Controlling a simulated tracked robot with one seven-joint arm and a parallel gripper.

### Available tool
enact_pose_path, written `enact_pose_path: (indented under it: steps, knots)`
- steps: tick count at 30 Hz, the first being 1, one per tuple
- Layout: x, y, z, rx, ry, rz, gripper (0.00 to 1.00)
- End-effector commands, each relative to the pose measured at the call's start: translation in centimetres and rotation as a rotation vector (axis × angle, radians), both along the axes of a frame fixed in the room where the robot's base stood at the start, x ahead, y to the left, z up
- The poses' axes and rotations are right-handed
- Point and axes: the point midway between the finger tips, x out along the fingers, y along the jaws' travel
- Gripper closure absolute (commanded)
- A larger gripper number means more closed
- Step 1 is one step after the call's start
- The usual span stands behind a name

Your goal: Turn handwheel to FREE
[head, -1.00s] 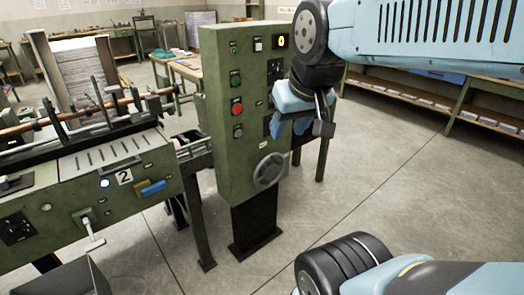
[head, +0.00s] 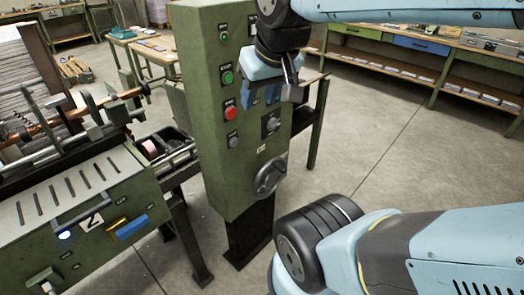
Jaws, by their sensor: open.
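The grey round handwheel (head: 270,177) is on the right-hand face of the green control cabinet (head: 215,130), low down. Its markings are too small to read, so I cannot tell its setting. My gripper (head: 268,97) hangs in front of the cabinet's upper face, above the handwheel and apart from it. Its blue fingers point down and look open and empty. My gripper and wrist hide part of the cabinet's upper panel.
A red button (head: 231,113) and green buttons line the cabinet's left face. A grey knob (head: 272,124) sits above the handwheel. A green machine (head: 90,215) marked 2 stands at the left. Open floor (head: 390,140) lies to the right, before a long bench.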

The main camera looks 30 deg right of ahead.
Motion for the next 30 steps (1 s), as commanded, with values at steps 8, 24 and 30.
enact_pose_path:
  steps: [8, 24, 30]
  knots:
    - [0.0, 0.0, 0.0, 0.0, 0.0, 0.0, 0.57]
    - [5.8, -2.7, -2.7, -0.038, 0.133, 0.068, 0.49]
    - [9.5, -5.0, -5.4, -0.046, 0.218, 0.123, 0.49]
